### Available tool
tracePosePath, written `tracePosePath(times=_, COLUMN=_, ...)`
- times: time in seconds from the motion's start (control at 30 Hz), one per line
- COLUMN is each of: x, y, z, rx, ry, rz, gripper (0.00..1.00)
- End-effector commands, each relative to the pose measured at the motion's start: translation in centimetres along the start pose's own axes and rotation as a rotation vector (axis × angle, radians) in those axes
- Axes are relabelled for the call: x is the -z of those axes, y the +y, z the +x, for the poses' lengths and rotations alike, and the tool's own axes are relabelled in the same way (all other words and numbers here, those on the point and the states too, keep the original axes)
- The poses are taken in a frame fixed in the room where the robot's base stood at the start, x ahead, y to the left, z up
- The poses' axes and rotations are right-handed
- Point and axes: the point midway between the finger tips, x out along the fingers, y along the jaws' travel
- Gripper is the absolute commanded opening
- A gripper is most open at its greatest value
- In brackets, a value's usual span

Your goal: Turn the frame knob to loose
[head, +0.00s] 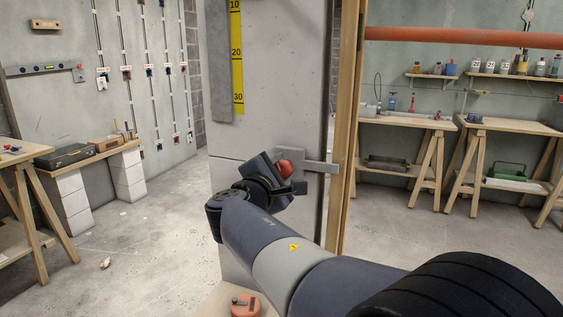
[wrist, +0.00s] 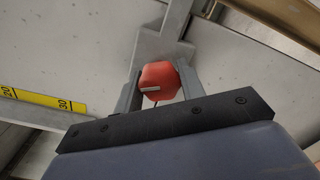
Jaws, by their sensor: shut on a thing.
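The frame knob (wrist: 158,80) is red with several flat sides and carries a pale line mark on its face. It sits on a grey metal bracket (wrist: 160,45) on the frame. In the head view the knob (head: 284,168) shows beside the bracket (head: 315,166), partly hidden by my wrist. My gripper (wrist: 160,88) is shut on the knob, one finger on each side of it. In the head view my gripper (head: 290,180) reaches the knob from below left.
A grey panel (head: 270,90) with a yellow scale (head: 237,55) stands behind the knob, with a wooden post (head: 346,130) on its right. A red disc-like object (head: 246,306) lies low in front. Workbenches stand left and right; the floor at left is mostly clear.

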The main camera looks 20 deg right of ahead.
Motion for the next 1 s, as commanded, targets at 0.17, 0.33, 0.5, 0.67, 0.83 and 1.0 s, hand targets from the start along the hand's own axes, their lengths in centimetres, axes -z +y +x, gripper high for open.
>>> tracePosePath(times=0.17, x=-0.10, y=0.17, z=-0.01, rx=0.002, ry=-0.001, rz=-0.160, gripper=0.15)
tracePosePath(times=0.33, x=-0.07, y=0.12, z=-0.01, rx=0.002, ry=-0.003, rz=-0.289, gripper=0.15)
tracePosePath(times=0.5, x=-0.01, y=0.01, z=-0.01, rx=0.002, ry=-0.005, rz=-0.387, gripper=0.15)
tracePosePath(times=0.67, x=0.01, y=-0.06, z=0.00, rx=0.002, ry=-0.006, rz=-0.444, gripper=0.15)
tracePosePath(times=0.83, x=0.04, y=-0.13, z=-0.01, rx=0.002, ry=-0.007, rz=-0.475, gripper=0.15)
tracePosePath(times=1.0, x=0.07, y=-0.17, z=0.00, rx=0.002, ry=-0.008, rz=-0.485, gripper=0.15)
